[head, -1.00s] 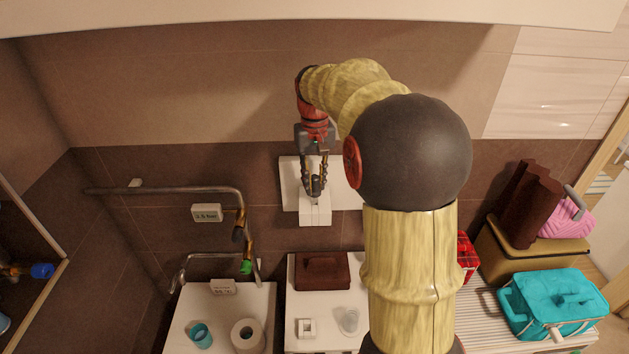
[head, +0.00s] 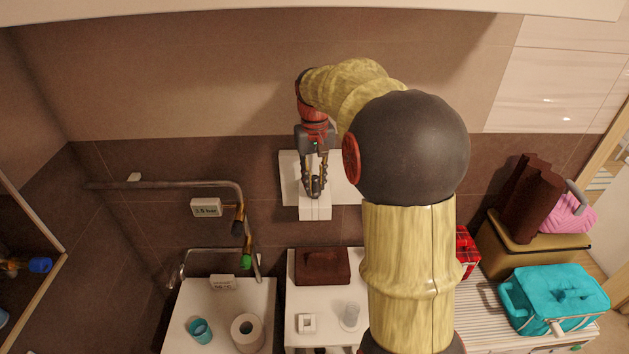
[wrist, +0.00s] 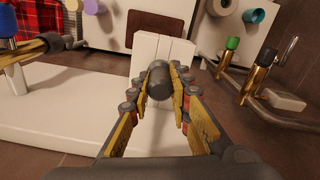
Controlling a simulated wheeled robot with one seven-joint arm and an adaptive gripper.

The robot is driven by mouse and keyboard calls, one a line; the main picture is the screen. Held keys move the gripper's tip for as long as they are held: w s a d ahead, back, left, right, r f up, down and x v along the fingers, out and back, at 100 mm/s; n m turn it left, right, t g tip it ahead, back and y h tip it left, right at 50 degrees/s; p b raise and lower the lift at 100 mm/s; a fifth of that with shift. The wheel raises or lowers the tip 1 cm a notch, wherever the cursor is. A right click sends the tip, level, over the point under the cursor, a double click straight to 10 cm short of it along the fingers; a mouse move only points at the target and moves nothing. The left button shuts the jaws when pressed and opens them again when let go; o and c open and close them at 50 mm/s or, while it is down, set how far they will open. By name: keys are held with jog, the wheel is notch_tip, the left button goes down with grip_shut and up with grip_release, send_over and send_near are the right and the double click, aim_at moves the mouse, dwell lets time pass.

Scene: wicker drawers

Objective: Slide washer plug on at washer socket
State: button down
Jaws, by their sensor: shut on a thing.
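A dark grey cylinder, which I take as the washer plug (wrist: 160,80), sits between the fingers of my gripper (wrist: 160,92) in the wrist view. My gripper is shut on it. In the head view my gripper (head: 315,186) points down in front of a white wall plate (head: 289,178). A white block (head: 315,210) stands out from the plate just below the fingertips. The plate and block look like the washer socket. The block (wrist: 143,48) lies just beyond the plug in the wrist view. I cannot tell whether plug and block touch; the plug's far end is hidden.
A metal pipe (head: 165,185) with valves and a tag (head: 206,208) runs along the wall to the left. Below, white cabinet tops hold a brown box (head: 322,267), a glass (head: 350,316), a paper roll (head: 248,331) and a cyan cup (head: 200,331).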

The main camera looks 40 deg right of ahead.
jog(key=shift+f, duration=0.6)
jog(key=c, duration=1.6)
grip_release()
jog(key=shift+o, duration=0.2)
notch_tip(320, 180, up, 12)
jog(key=shift+r, duration=0.1)
jog(key=shift+w, duration=0.1)
